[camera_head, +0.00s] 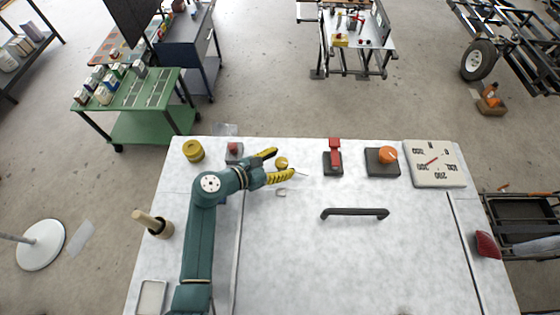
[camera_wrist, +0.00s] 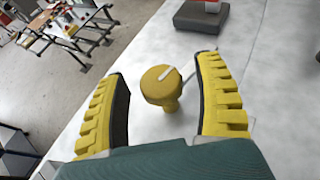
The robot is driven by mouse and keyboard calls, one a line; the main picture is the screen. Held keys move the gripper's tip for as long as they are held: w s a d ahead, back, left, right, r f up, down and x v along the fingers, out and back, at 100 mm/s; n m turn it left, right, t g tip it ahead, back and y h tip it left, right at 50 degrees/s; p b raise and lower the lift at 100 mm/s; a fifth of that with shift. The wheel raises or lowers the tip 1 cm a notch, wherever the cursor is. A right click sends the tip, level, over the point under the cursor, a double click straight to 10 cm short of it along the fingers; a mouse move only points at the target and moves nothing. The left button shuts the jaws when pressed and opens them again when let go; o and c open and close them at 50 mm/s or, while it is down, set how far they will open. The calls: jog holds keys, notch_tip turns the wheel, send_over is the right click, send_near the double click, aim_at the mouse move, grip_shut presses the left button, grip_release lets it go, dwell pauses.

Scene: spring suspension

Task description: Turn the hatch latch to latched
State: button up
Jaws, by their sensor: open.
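The hatch latch appears to be the yellow round knob (camera_head: 281,162) near the back of the white table top. In the wrist view the knob (camera_wrist: 157,88) stands upright on a short stem, with a white line on its top slanting to the upper right. My gripper (camera_head: 282,164) has its yellow fingers spread, one on each side of the knob. In the wrist view my gripper (camera_wrist: 165,72) shows gaps between the knob and both fingers. The hatch panel (camera_head: 320,260) lies flat and carries a black bar handle (camera_head: 355,213).
A red switch on a dark base (camera_head: 334,158), an orange knob (camera_head: 388,155) and a dial gauge (camera_head: 433,163) stand to the right. A yellow cylinder (camera_head: 193,151) and a small box with a red top (camera_head: 234,151) are at the left. The panel's middle is clear apart from its handle.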

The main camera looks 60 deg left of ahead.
jog(key=shift+s, duration=0.1)
jog(key=v, duration=0.7)
jog(key=shift+s+r, duration=0.1)
jog(key=shift+s, duration=0.1)
